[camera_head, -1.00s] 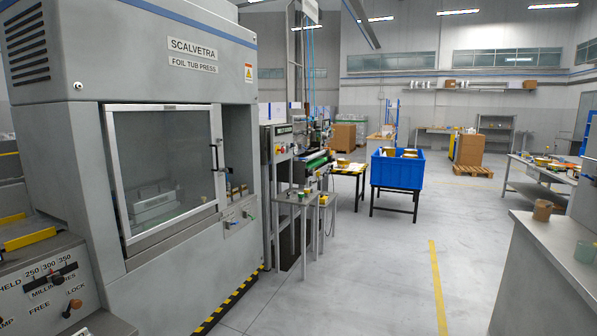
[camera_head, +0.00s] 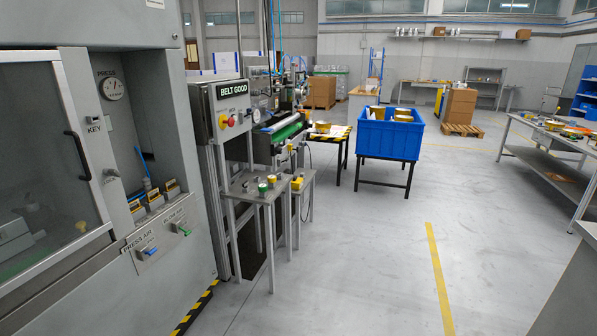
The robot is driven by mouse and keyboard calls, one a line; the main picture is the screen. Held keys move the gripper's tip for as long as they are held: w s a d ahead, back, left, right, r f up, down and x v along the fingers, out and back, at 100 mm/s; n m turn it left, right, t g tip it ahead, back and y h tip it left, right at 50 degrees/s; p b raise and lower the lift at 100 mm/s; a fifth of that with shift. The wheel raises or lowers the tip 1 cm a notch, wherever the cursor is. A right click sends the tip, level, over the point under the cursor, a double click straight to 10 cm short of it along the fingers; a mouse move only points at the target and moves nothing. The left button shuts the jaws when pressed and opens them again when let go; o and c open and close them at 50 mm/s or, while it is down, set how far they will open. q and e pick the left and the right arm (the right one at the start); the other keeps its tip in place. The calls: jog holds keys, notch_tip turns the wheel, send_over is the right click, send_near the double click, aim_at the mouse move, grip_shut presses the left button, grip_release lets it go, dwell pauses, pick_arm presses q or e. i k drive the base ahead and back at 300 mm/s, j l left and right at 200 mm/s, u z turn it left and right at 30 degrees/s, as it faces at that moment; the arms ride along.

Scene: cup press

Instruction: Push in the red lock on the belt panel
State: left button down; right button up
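Whether the red lock is in or out is too small to tell. Neither of my grippers shows in the head view.
The press cabinet (camera_head: 110,140) with its glass door fills the left. Small metal tables (camera_head: 262,190) bearing several small pots stand before the panel. A blue crate (camera_head: 390,139) stands on a black-legged stand farther back.

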aim_at(230, 122)
jog(key=i, duration=2.55)
jog(key=i+u, duration=0.25)
jog(key=i, duration=0.2)
